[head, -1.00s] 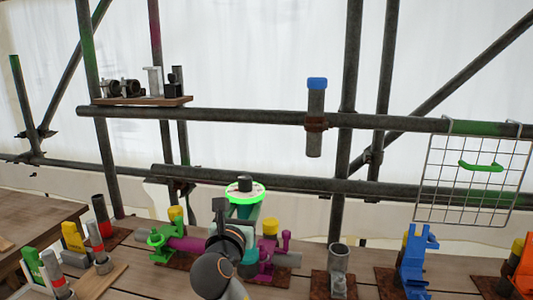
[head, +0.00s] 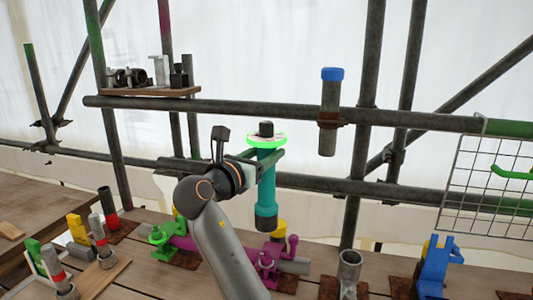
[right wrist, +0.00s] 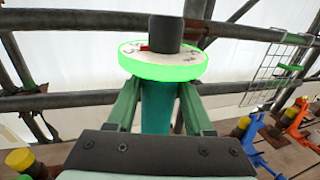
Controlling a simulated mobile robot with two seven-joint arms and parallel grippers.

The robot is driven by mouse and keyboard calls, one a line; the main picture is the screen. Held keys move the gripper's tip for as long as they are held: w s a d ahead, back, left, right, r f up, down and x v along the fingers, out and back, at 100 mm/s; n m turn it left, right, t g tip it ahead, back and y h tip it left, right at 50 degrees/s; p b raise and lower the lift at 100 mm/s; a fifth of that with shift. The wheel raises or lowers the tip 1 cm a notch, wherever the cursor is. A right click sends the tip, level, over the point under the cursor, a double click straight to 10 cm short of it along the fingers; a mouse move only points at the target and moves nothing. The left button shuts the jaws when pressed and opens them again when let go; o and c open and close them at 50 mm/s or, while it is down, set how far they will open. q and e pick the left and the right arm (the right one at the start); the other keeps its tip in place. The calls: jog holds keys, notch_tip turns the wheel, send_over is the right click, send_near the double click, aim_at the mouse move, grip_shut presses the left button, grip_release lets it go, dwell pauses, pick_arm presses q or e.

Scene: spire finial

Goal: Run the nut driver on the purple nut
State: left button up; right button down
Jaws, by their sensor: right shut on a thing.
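The nut driver (head: 266,190) is an upright teal cylinder with a wider lower collar and a white disc with a bright green rim and dark knob on top. My right gripper (head: 268,158) is shut around its upper body, below the disc. The right wrist view shows the teal body (right wrist: 157,105) between the green fingers. A purple fitting (head: 268,262) sits on a pipe on the bench, below the driver's lower end and partly behind my arm. I cannot tell which purple part is the nut. My left gripper is not in view.
A green clamp (head: 163,235) sits left of my arm, and a grey upright tube (head: 348,268) and a blue clamp (head: 436,265) stand to the right. Scaffold pipes (head: 300,115) cross behind. A small shelf (head: 150,91) with parts hangs at upper left.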

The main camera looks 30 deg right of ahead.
jog(key=shift+r, duration=0.1)
jog(key=b, duration=0.1)
send_over(262, 206)
jog(key=d, duration=0.1)
jog(key=shift+w+d+f, duration=0.1)
jog(key=shift+w+f, duration=0.1)
jog(key=shift+f, duration=1.05)
jog(key=shift+w+d+f, duration=0.1)
jog(key=shift+w+f, duration=0.05)
jog(key=shift+f, duration=3.15)
jog(key=shift+f+b, duration=0.3)
jog(key=shift+f, duration=0.85)
jog(key=shift+s+f, duration=0.1)
jog(key=shift+f, duration=0.6)
jog(key=shift+r, duration=0.1)
